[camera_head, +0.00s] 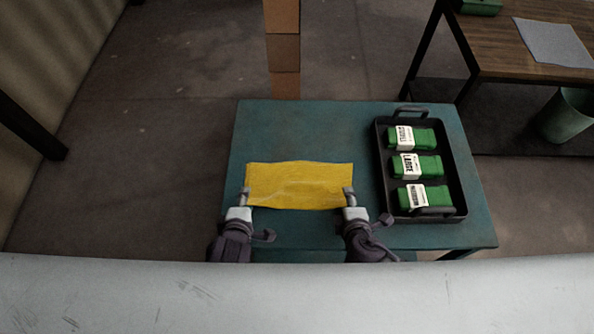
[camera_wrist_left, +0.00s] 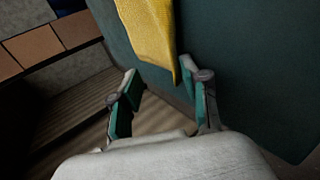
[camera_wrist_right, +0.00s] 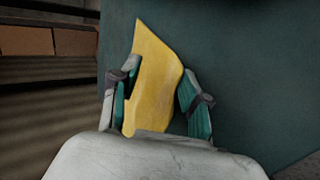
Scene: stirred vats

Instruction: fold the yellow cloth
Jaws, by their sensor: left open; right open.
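The yellow cloth (camera_head: 300,184) lies spread as a wide rectangle on the green table, with slight wrinkles near its front edge. My left gripper (camera_head: 244,196) is at the cloth's front left corner. In the left wrist view its fingers (camera_wrist_left: 160,92) are open, and a corner of the cloth (camera_wrist_left: 154,35) points in toward the gap between them. My right gripper (camera_head: 348,194) is at the front right corner. In the right wrist view its open fingers (camera_wrist_right: 158,85) have part of the cloth (camera_wrist_right: 155,75) between them. Whether either touches the cloth cannot be told.
A black tray (camera_head: 379,165) with handles stands on the right of the green table (camera_head: 290,125), holding three green packs (camera_head: 416,166) with white labels. The table is clear behind the cloth. A brown table (camera_head: 500,50) with a grey cloth (camera_head: 552,42) is at the back right.

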